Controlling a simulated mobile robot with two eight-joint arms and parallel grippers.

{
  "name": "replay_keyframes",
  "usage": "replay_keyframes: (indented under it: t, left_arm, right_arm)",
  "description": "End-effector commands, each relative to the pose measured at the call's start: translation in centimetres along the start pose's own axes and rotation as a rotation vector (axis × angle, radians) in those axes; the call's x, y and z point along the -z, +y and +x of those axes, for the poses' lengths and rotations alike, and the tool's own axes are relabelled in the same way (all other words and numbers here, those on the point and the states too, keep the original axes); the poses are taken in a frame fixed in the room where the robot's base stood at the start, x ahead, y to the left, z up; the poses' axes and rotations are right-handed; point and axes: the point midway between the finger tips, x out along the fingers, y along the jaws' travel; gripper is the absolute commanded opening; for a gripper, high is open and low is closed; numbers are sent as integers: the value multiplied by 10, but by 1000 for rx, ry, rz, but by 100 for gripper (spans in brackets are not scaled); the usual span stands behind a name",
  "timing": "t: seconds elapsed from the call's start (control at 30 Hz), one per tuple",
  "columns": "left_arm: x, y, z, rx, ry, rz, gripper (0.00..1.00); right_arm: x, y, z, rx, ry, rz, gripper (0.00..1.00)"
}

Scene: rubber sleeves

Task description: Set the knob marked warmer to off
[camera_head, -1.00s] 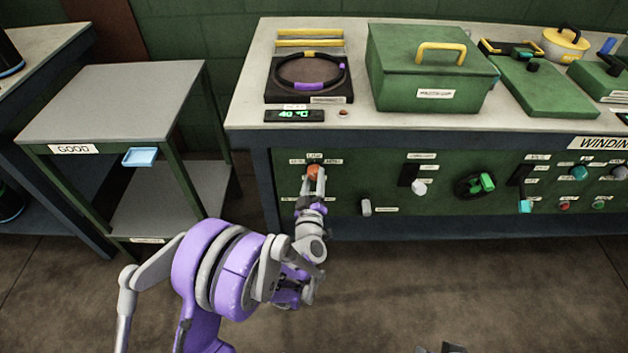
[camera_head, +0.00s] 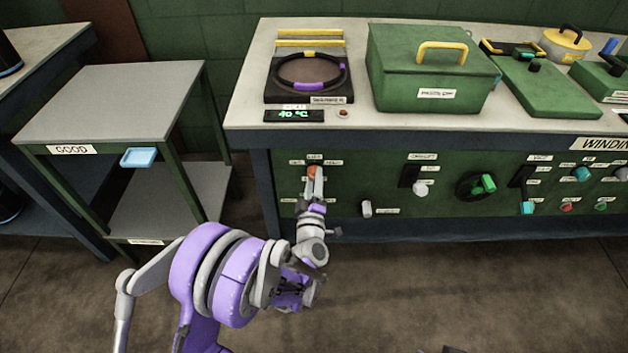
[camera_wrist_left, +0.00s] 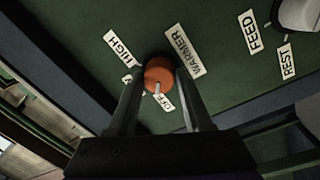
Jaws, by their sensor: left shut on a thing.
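The warmer knob (camera_head: 311,172) is orange-red and sits at the left of the green front panel, under small labels. In the left wrist view the knob (camera_wrist_left: 158,73) has a white pointer line that points down the picture, toward a small label (camera_wrist_left: 164,101) that seems to read OFF and is partly hidden. The HIGH label (camera_wrist_left: 122,48) is up and left of the knob, and the WARMER label (camera_wrist_left: 184,50) up and right. My left gripper (camera_head: 313,184) is shut on the knob, one finger on each side.
Above the knob, the bench bears a dark heating plate with a ring (camera_head: 308,74), a 40 °C display (camera_head: 294,115) and a green box (camera_head: 424,70). A GOOD stand (camera_head: 110,100) is left.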

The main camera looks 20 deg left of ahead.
Motion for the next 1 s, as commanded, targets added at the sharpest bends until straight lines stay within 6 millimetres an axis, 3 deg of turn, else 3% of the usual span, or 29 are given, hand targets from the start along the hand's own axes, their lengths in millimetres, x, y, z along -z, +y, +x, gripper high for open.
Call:
replay_keyframes:
  t: [0.13, 0.17, 0.3, 0.67, 0.77, 1.0]
  left_arm:
    - [0, 0, 0, 0, 0, -2, 0]
    - [0, 0, 0, 0, 0, -1, 55]
    - [0, 0, 0, 0, 0, -1, 80]
    - [0, 0, -5, 0, 0, 0, 80]
    - [0, 1, -17, -1, -1, 0, 80]
    - [-1, 1, -66, -1, -2, -2, 80]
  right_arm:
    - [0, 0, 0, 0, 0, 0, 50]
    - [0, 0, 0, 0, 0, 0, 50]
    - [0, 0, 0, 0, 0, 0, 50]
    - [0, 0, -1, 0, 0, 0, 50]
    - [0, 0, -2, 0, 0, 0, 50]
    - [1, 0, -5, 0, 1, 0, 50]
